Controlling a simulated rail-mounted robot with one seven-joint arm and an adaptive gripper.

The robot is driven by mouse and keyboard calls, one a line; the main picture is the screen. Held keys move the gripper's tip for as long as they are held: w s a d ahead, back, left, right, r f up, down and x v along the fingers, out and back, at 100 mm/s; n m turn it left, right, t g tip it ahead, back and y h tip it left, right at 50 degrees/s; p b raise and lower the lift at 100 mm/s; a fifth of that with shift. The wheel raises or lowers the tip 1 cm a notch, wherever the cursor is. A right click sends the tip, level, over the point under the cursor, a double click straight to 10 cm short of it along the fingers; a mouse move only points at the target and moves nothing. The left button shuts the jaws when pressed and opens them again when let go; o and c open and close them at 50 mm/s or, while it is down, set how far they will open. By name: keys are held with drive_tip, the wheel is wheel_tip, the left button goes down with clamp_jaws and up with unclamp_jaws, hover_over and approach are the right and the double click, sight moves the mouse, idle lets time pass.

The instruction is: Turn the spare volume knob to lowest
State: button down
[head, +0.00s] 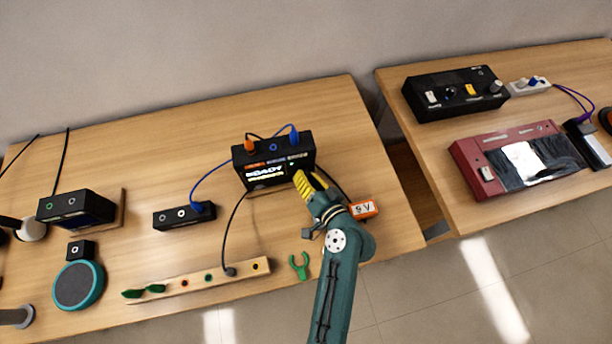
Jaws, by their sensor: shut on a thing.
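A black box with a lit display reading like "READY" (262,172) stands near the back right of the left table. My gripper (304,182), with yellow ribbed fingers, reaches the right end of the box's front face from the front. It is shut on a small part there. The fingers hide that part, so I cannot see the spare volume knob or how far it is turned.
An orange 9 V block (363,210) lies just right of my gripper. A green forked piece (299,266) and a wooden strip (200,281) lie in front. Blue and black cables run left of the box. A gap separates the right table (430,165).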

idle(0.4)
drive_tip(key=n+h, duration=0.1)
drive_tip(key=n, duration=0.1)
drive_tip(key=n+h+p, duration=0.1)
drive_tip(key=n, duration=0.1)
drive_tip(key=shift+a+r+h, duration=0.1)
drive_tip(key=shift+a+h, duration=0.1)
drive_tip(key=shift+h, duration=0.1)
drive_tip(key=n+h+p, duration=0.1)
drive_tip(key=n+h, duration=0.1)
drive_tip(key=n, duration=0.1)
drive_tip(key=shift+s+a, duration=0.1)
drive_tip(key=shift+a, duration=0.05)
drive_tip(key=shift+f+n+h, duration=0.2)
drive_tip(key=shift+n+h, duration=0.3)
drive_tip(key=shift+n, duration=0.1)
drive_tip(key=b, duration=0.1)
drive_tip(key=n+t+h+b, duration=0.1)
drive_tip(key=b, duration=0.1)
drive_tip(key=shift+a+f+n, duration=0.1)
drive_tip(key=shift+f+n, duration=0.15)
drive_tip(key=shift+n, duration=0.05)
drive_tip(key=shift+n+h+b, duration=0.3)
drive_tip(key=shift+n+b, duration=0.2)
drive_tip(key=shift+b, duration=0.25)
drive_tip(key=shift+r+n+t+h+b, duration=0.15)
drive_tip(key=shift+n+t+h+b, duration=0.2)
drive_tip(key=shift+b, duration=0.35)
